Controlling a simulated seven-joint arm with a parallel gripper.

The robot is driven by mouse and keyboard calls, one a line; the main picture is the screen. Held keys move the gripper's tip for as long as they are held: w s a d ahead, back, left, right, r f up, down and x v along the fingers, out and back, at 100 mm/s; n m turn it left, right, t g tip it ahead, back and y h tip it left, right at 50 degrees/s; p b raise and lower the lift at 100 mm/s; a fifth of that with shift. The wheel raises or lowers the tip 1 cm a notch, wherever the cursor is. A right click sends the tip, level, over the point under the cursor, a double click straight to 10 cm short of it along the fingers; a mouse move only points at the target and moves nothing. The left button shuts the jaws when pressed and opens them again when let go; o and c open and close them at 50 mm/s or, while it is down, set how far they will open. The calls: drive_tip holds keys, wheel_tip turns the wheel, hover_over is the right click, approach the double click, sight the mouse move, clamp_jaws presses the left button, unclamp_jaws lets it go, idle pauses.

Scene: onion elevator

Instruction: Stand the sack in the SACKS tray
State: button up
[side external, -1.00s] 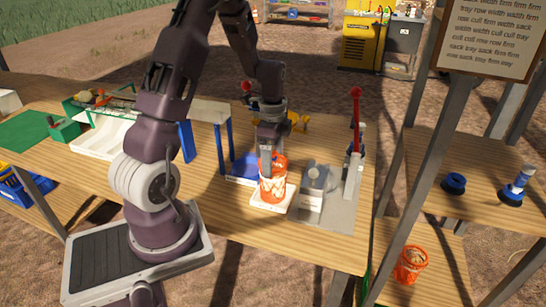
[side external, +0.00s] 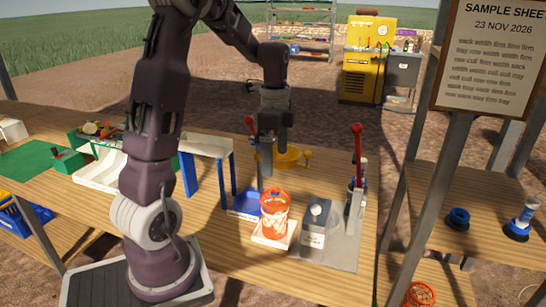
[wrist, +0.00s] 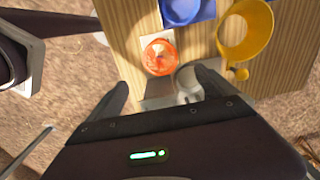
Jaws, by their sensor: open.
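An orange mesh sack (side external: 274,214) with pale contents stands upright on a small white plate (side external: 268,242) near the bench's front edge. In the wrist view the sack (wrist: 159,57) is seen from above, ahead of the fingers. My gripper (side external: 268,160) is open and empty, raised above the sack and clear of it; its two fingers show spread in the wrist view (wrist: 160,92). No SACKS label is readable, so I cannot tell which tray carries that name. A white tray (side external: 101,172) lies at the left of the bench.
A blue tray (side external: 240,207) lies just behind the sack. A yellow ring (side external: 289,157) stands above it. A grey box (side external: 316,228) and a red-handled lever (side external: 357,145) are to the right. Another orange container (side external: 421,294) is low at right.

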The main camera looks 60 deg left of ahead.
drive_tip(key=s+d+r+n+t, duration=0.25)
drive_tip(key=s+d+r, duration=0.2)
drive_tip(key=d, duration=0.35)
drive_tip(key=s+d+r+n+t, duration=0.1)
drive_tip(key=s+d+r+n, duration=0.3)
drive_tip(key=d, duration=0.5)
drive_tip(key=s+d+n+t, duration=0.2)
drive_tip(key=s+d, duration=0.2)
drive_tip(key=s, duration=0.3)
drive_tip(key=shift+s+d, duration=0.2)
drive_tip(key=shift+s, duration=0.1)
drive_tip(key=shift+n, duration=0.25)
